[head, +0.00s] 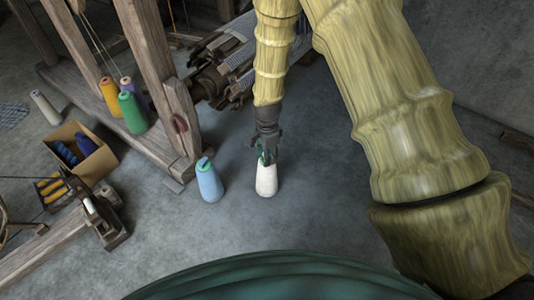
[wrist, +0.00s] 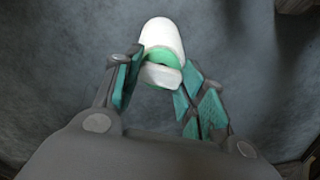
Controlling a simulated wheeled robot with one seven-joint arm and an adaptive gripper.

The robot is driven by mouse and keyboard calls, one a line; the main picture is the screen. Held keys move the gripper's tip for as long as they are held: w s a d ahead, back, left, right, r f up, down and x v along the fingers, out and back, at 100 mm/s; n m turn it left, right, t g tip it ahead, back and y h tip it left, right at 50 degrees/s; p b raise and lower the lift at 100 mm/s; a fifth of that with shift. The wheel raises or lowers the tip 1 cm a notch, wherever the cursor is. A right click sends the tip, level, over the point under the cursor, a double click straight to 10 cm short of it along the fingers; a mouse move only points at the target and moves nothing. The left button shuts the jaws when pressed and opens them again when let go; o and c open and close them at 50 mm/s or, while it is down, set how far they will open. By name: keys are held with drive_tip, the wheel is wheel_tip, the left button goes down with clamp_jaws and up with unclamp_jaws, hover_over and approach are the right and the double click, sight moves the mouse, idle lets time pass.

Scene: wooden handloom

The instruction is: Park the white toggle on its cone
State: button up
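The white cone (head: 266,181) stands upright on the floor, directly under my gripper (head: 266,153) in the head view. In the wrist view the white cone (wrist: 162,36) shows beyond the fingertips, with a green part (wrist: 165,57) at its near end. A small white piece, which looks like the toggle (wrist: 161,75), lies in front of that green part. It sits between the teal-padded fingertips of my gripper (wrist: 160,78). The fingers are partly closed around it; I cannot tell whether both pads press on it. In the head view the fingers hide the cone's tip.
A blue cone (head: 209,184) with a teal top stands close to the left. Green (head: 132,113), orange and purple cones stand by the wooden loom frame (head: 171,95). A cardboard box (head: 92,161) holds dark blue spools. The floor right of the white cone is clear.

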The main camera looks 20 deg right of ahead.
drive_tip(key=o, duration=0.4)
wheel_tip(320, 180, up, 12)
idle(0.7)
